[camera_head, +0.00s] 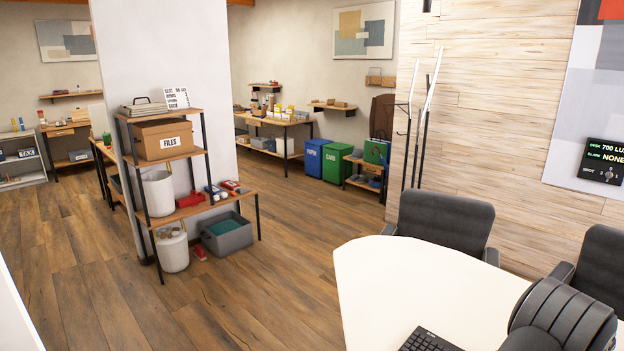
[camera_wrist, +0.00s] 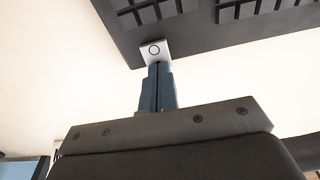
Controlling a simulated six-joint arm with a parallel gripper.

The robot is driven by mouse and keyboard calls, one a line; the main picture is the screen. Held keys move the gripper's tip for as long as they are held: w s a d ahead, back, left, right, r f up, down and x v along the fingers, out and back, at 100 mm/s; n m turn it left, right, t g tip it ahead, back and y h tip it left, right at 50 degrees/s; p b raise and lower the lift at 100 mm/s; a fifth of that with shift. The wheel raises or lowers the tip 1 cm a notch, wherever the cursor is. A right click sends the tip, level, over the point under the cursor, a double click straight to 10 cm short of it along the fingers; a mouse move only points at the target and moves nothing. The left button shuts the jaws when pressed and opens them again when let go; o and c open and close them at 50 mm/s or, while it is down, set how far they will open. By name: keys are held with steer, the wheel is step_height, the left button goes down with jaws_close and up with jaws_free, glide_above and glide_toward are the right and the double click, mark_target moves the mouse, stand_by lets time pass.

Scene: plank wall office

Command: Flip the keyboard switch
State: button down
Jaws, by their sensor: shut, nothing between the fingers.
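The black keyboard (camera_head: 428,341) lies on the white table and is cut off by the bottom edge in the head view. In the wrist view the keyboard (camera_wrist: 190,30) fills the top right. Its switch (camera_wrist: 154,50) is a light grey square with a dark ring mark, set at the keyboard's near edge. My gripper (camera_wrist: 158,70) is shut and empty. Its blue fingertips are right at the switch and overlap its lower edge in the picture. I cannot tell whether they touch it. In the head view my gripper is not visible.
The white table (camera_head: 400,280) is bare around the keyboard's left side. A shelf with a files box (camera_head: 163,140) stands far off at the left.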

steer(key=shift+f, duration=0.1)
steer(key=shift+r, duration=3.5)
steer(key=shift+f, duration=3.5)
